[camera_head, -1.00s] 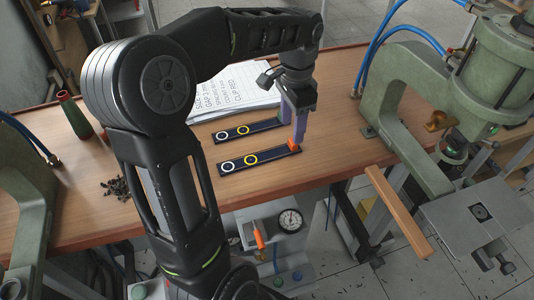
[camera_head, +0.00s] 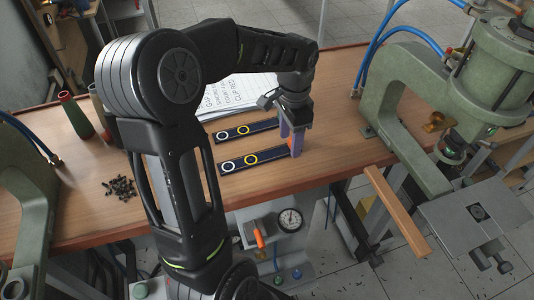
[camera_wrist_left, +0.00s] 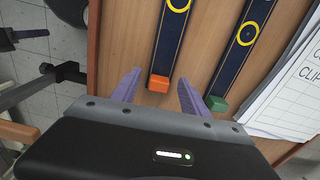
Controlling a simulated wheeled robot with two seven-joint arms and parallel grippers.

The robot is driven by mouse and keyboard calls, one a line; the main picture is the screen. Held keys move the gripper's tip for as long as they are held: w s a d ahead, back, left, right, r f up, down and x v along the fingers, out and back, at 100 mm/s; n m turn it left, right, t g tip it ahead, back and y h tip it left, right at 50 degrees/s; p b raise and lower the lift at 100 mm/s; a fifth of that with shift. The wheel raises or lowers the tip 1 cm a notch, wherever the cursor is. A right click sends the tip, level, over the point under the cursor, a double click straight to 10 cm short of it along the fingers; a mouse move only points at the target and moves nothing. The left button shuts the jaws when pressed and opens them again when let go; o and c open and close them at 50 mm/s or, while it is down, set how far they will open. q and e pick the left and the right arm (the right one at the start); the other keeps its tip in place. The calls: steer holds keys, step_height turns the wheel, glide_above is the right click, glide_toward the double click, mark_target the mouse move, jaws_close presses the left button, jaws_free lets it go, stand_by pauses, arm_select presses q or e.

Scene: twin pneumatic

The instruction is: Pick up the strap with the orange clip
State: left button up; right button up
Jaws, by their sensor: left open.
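I cannot tell whether the fingers touch the clip. The other strap (camera_head: 246,131) lies parallel behind it, with a green clip (camera_wrist_left: 216,103). My right gripper is not visible.
A stack of white papers (camera_head: 240,93) lies behind the straps. Small dark screws (camera_head: 119,187) are piled at the left. Green presses (camera_head: 405,115) stand at the right and far left. The bench's front edge is close to the straps.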

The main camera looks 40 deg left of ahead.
arm_select(q)
steer(key=shift+c, duration=0.4)
jaws_close()
